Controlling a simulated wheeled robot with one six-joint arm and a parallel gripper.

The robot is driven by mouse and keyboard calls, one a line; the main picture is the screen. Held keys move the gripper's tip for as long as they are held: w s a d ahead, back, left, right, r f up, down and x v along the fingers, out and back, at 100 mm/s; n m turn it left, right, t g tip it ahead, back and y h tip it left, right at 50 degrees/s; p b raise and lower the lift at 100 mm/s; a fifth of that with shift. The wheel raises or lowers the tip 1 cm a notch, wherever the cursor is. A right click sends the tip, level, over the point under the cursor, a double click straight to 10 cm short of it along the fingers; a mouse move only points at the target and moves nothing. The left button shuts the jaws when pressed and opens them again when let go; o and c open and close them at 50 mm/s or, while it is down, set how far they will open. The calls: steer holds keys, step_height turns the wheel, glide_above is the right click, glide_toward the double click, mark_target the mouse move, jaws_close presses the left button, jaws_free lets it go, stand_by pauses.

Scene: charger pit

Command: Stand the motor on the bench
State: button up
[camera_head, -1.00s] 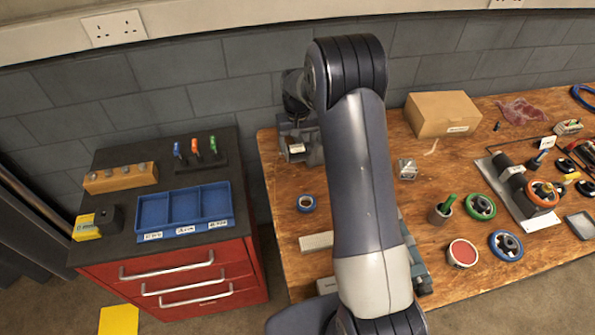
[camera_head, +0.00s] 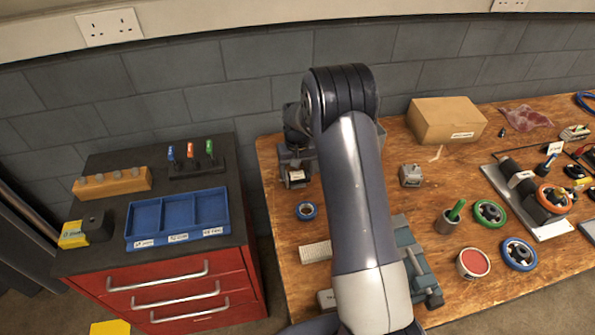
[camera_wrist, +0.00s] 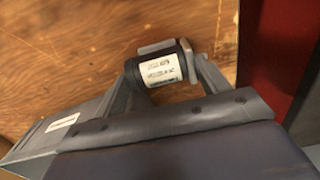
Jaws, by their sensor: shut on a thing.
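The motor (camera_wrist: 165,74), a small dark cylinder with a white printed label and a grey end plate, is held between the grey fingers of my gripper (camera_wrist: 168,76) in the wrist view. It lies across the picture over the wooden bench (camera_wrist: 65,45); I cannot tell whether it touches the wood. In the head view my gripper (camera_head: 296,178) is near the left end of the bench (camera_head: 420,205), close to the back wall. My arm hides much there, and the motor cannot be made out clearly.
A red cabinet (camera_head: 190,283) with a blue tray (camera_head: 178,238) stands left of the bench; its red side (camera_wrist: 285,45) shows in the wrist view. A cardboard box (camera_head: 447,120) and several tools occupy the bench farther right.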

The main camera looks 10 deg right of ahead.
mark_target(297, 173)
steer(key=shift+f, duration=0.1)
steer(key=o, duration=1.2)
step_height(297, 173, up, 12)
steer(key=p, duration=0.7)
steer(key=shift+o, duration=1)
